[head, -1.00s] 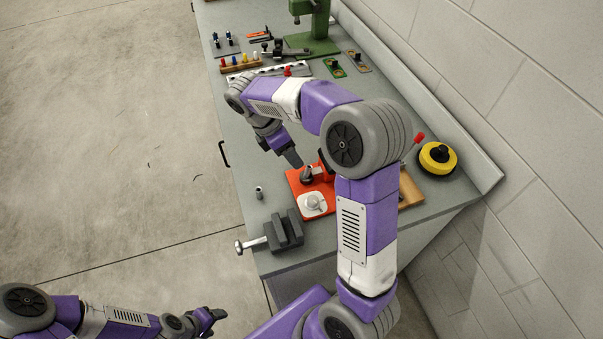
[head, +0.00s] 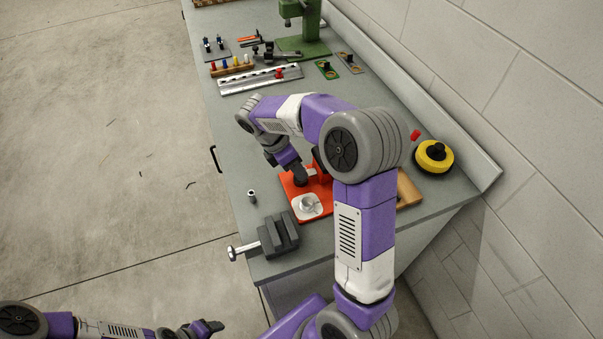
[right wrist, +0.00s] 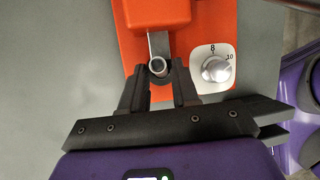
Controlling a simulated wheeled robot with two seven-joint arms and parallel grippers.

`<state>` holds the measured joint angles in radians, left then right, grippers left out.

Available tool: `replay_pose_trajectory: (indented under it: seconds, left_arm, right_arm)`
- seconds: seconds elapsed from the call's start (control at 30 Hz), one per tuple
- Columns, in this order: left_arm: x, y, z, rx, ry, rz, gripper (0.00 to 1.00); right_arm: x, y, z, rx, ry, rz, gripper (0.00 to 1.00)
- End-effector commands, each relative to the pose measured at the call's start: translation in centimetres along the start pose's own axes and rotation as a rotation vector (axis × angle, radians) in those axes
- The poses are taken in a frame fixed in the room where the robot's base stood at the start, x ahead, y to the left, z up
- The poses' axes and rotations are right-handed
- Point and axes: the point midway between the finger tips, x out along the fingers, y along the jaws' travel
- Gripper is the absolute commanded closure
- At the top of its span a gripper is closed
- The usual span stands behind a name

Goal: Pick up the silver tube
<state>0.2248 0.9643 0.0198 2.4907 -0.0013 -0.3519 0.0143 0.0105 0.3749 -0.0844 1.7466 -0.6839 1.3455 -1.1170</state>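A silver tube (right wrist: 158,66) shows its round open end in the right wrist view, at the tip of a metal strip on an orange-red device (right wrist: 165,12). My right gripper (right wrist: 159,86) is open, with one dark finger on each side of this tube's near side; I see no clear contact. In the head view my right gripper (head: 299,178) is low over the orange-red device (head: 322,192), and its fingers hide the tube there. Another small silver tube-like piece (head: 252,196) stands alone on the bench, left of the device. My left gripper (head: 210,328) is far off at the lower left, its fingers unclear.
A white dial plate (right wrist: 213,68) with a silver knob sits on the device, right of the fingers. A dark grey vise (head: 278,236) stands at the bench's near edge. A yellow-and-black round tool (head: 435,156) lies at the right. A slotted rail (head: 260,79) lies farther back.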

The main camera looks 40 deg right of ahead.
Motion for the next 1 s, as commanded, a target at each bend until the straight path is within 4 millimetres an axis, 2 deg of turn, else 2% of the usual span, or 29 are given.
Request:
replay_pose_trajectory:
  seconds: [0.03,0.17,0.2,0.57,1.0]
  left_arm:
    - [0.0,0.0,0.0,0.0,0.0,0.0,0.41]
    - [0.0,0.0,0.0,0.0,0.0,0.0,0.41]
    - [0.0,0.0,0.0,0.0,0.0,0.0,0.41]
    - [-0.3,0.1,0.0,0.0,0.0,0.0,0.41]
    - [-3.2,1.2,0.1,0.0,0.0,0.0,0.41]
  right_arm:
    - [0.0,0.0,0.0,0.0,0.0,0.0,0.79]
    - [0.0,0.0,0.0,0.0,0.0,0.0,0.98]
    - [0.0,0.0,0.0,0.0,0.0,0.0,1.0]
    - [-0.6,-0.1,0.2,0.001,0.001,0.001,1.0]
    - [-7.9,-1.5,3.2,0.0,0.001,0.002,1.0]
